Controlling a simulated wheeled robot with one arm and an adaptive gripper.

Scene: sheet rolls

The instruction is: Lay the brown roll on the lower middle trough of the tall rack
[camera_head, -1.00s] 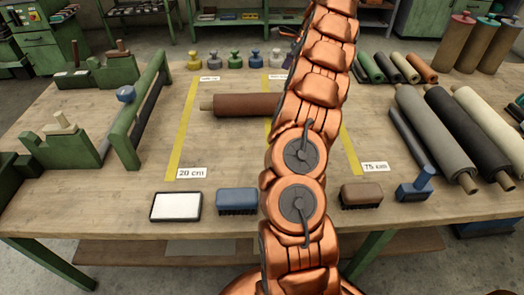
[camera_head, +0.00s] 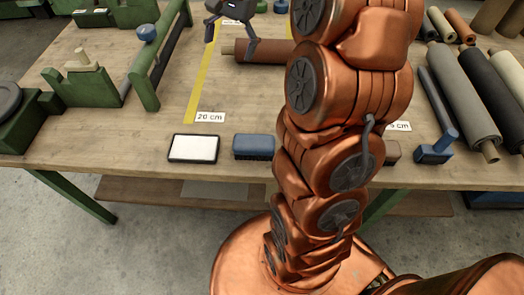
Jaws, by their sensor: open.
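The brown roll (camera_head: 274,51) lies on the workbench near the top of the view, its axis running left to right. Its thin core end sticks out at the left, and my arm hides its right part. My gripper (camera_head: 231,41) is at the top edge, spread open over the left end of the roll. One dark finger overlaps the roll in the picture; contact cannot be told. I cannot make out the tall rack in this view.
The workbench (camera_head: 150,180) has yellow strips with labels. A white-topped pad (camera_head: 194,148) and a blue brush (camera_head: 254,147) lie at its front edge. Green fixtures (camera_head: 85,90) stand left.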

